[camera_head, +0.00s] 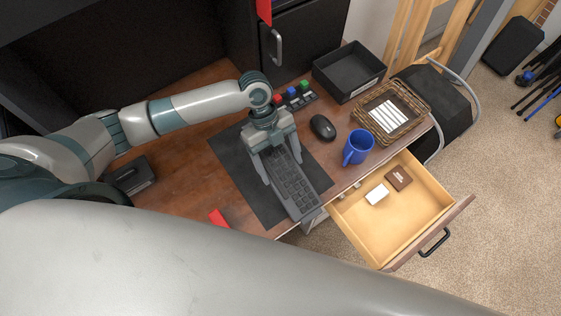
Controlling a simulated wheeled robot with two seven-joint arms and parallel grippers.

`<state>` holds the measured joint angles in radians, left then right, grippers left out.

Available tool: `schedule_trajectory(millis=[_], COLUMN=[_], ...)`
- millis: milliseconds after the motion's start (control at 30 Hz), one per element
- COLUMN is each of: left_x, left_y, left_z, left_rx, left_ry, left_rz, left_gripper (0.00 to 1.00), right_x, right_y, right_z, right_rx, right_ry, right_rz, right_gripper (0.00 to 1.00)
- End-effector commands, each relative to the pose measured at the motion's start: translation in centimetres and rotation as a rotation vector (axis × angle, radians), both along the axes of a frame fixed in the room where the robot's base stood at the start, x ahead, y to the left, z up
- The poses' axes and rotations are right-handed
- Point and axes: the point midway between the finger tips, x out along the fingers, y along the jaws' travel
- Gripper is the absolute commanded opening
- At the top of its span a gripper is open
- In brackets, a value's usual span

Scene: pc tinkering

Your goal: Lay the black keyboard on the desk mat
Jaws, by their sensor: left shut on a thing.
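The black keyboard (292,184) is over the right part of the dark desk mat (238,172), slanting from upper left to lower right. Its lower end reaches the front edge of the desk. I cannot tell whether it rests on the mat or is held just above it. My left gripper (281,172) is over the keyboard's upper part, with a finger on each side, shut on it. The gripper hides the keyboard's far end. My right gripper is not in view.
A black mouse (322,127), a blue mug (357,147), a wicker basket (416,105) and a black tray (347,72) stand right of the mat. A drawer (420,205) is open at the front right. A red object (218,218) lies near the front edge.

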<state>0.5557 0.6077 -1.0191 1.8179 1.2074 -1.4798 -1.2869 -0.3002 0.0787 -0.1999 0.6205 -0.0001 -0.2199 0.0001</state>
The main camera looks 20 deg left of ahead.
Motion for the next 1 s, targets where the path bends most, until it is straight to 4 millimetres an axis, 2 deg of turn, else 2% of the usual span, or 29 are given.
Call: schedule_trajectory(millis=[167,200,267,667,867,1000], left_x=[0.0,0.0,0.0,0.1,0.7,1.2], left_y=[0.0,0.0,0.0,0.1,0.7,1.4], left_z=[0.1,0.1,0.1,0.2,1.6,3.4], left_rx=[-0.001,-0.001,-0.001,0.0,0.0,-0.001], left_ry=[0.0,0.0,0.0,0.0,-0.004,-0.004], left_rz=[0.0,0.0,0.0,0.001,0.0,0.001], left_gripper=[0.41,0.85,0.99,1.0,1.0,1.0], right_x=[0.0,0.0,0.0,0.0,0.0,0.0], right_y=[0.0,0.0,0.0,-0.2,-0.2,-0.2], right_z=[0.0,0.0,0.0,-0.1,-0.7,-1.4], right_rx=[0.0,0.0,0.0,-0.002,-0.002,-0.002], right_ry=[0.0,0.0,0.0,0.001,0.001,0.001], right_rz=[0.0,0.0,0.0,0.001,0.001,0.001], right_gripper=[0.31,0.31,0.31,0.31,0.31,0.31])
